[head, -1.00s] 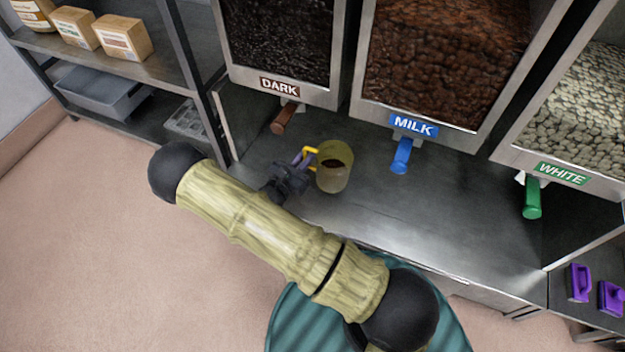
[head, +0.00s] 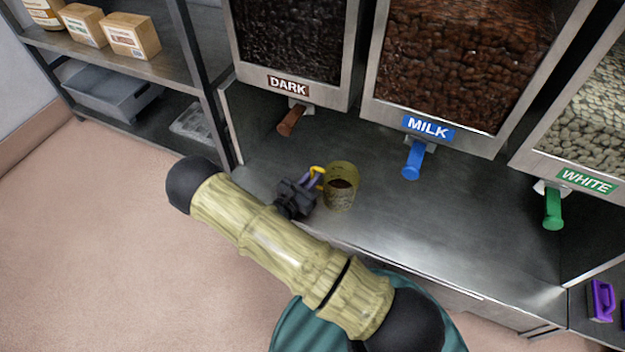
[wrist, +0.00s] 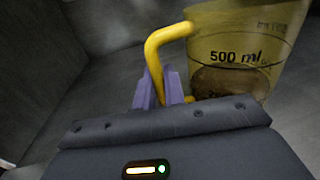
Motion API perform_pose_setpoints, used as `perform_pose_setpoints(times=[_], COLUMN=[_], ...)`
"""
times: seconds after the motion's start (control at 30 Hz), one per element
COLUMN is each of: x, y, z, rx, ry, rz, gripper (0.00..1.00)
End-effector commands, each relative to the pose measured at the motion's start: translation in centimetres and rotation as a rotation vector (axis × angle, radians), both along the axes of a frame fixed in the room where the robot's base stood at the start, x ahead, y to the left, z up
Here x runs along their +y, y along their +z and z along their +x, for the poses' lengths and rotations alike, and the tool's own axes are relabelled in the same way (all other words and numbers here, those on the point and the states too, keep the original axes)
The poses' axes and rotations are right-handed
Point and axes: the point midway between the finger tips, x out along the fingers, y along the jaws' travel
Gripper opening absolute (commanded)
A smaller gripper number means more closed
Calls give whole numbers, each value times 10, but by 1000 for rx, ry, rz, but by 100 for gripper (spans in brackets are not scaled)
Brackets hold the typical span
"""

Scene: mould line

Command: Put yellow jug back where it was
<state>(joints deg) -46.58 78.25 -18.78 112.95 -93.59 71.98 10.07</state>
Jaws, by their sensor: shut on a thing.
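The yellow jug (head: 341,187) is a see-through measuring jug with a yellow handle. It is over the steel counter under the dispensers, between the DARK and MILK spouts. Brown contents show low inside it. My gripper (head: 316,181) is shut on the jug's handle from the left. In the wrist view, the purple fingers (wrist: 161,88) close on the lower part of the handle, and the jug (wrist: 240,50) looks upright with a "500 ml" mark. I cannot tell whether its base touches the counter.
Dispensers labelled DARK (head: 289,87), MILK (head: 428,128) and WHITE (head: 586,181) have brown, blue and green spouts above the counter (head: 430,240). The counter's right part is clear. A shelf rack (head: 150,62) with boxes stands left. Purple-handled tools (head: 601,300) sit at far right.

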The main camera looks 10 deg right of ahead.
Motion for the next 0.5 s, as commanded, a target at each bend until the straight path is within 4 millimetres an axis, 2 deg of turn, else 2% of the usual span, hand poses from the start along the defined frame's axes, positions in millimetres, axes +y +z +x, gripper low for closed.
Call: perform_pose_setpoints(times=[0.33, 0.37, 0.4, 0.43, 0.5], x=[0, 0, 0, 0, 1], y=[-2, -2, -2, -2, -2], z=[0, 0, 0, 0, 0], rx=[-1, -1, -1, 0, 0], ry=[0, 0, 0, 0, 2], rz=[-3, -1, -1, 0, 0], gripper=[0, 17, 25, 31, 33])
